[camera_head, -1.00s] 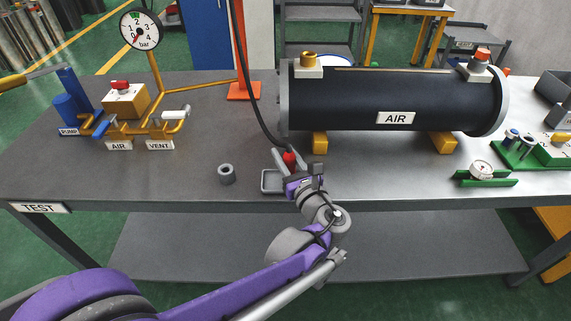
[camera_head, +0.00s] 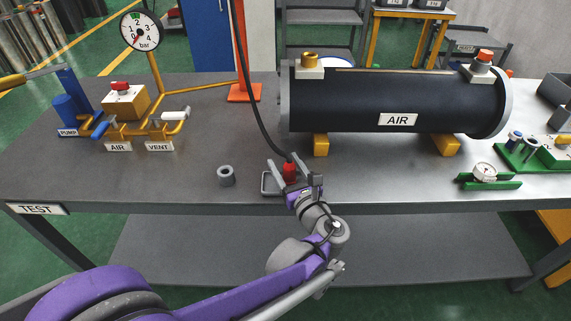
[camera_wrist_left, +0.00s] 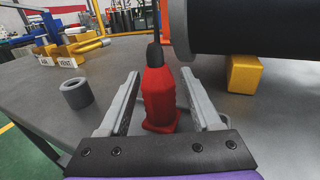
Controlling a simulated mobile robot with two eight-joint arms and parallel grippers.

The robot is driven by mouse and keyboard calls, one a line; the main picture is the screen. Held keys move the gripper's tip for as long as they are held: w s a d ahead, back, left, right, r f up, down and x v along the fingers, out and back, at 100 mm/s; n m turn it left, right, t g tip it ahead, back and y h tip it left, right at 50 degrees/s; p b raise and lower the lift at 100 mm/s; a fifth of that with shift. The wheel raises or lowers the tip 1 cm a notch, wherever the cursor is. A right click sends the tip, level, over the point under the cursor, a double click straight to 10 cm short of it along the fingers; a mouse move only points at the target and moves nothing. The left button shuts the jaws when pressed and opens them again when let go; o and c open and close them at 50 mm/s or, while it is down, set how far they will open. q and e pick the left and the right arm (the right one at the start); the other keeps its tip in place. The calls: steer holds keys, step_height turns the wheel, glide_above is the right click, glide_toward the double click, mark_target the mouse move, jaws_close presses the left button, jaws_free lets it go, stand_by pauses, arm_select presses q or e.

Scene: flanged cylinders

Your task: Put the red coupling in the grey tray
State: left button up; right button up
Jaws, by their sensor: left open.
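The red coupling (camera_head: 289,173) is upright at the end of a black hose. It also shows in the left wrist view (camera_wrist_left: 158,98), between the two fingers. My left gripper (camera_head: 285,159) is open around it, with a gap seen on both sides in the left wrist view (camera_wrist_left: 160,74). I cannot tell whether the coupling's flanged base rests on anything. The grey tray (camera_head: 264,186) shows only as a thin rim beside and behind my left gripper. My right gripper is not in view.
A grey ring (camera_head: 226,176) stands left of the tray. The black AIR cylinder (camera_head: 350,100) on yellow feet is behind. A gauge in a green holder (camera_head: 486,175) is at right. Valves and a pump (camera_head: 72,112) are at left. The left middle of the bench (camera_head: 130,180) is clear.

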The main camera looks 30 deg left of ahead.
arm_select(q)
steer(key=shift+r, duration=0.25)
steer(key=p+v, duration=0.1)
steer(key=v, duration=1.1)
steer(key=shift+f, duration=0.15)
